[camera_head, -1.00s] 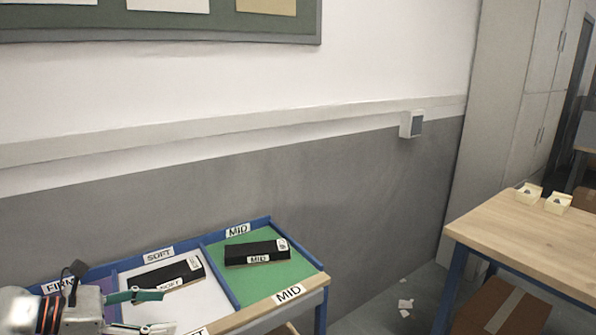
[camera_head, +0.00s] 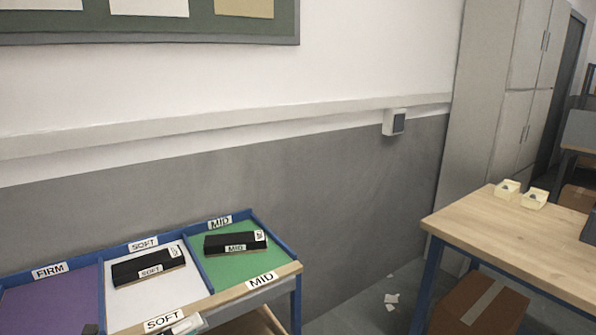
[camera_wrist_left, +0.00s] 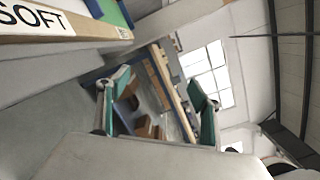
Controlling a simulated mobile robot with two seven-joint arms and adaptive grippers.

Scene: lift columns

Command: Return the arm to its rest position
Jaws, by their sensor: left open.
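My left gripper (camera_wrist_left: 158,82) shows in the left wrist view with its two green fingers spread apart and nothing between them. In the head view only a small part of the left gripper (camera_head: 186,325) shows at the bottom edge, in front of the sorting table's front rim (camera_head: 215,301). The rest of the left arm is largely out of the picture. My right gripper is in neither view.
One black block (camera_head: 235,244) lies on the green MID section, another (camera_head: 147,267) on the white SOFT section. A wooden table (camera_head: 520,245) with small boxes stands right; a cardboard box (camera_head: 482,306) is below.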

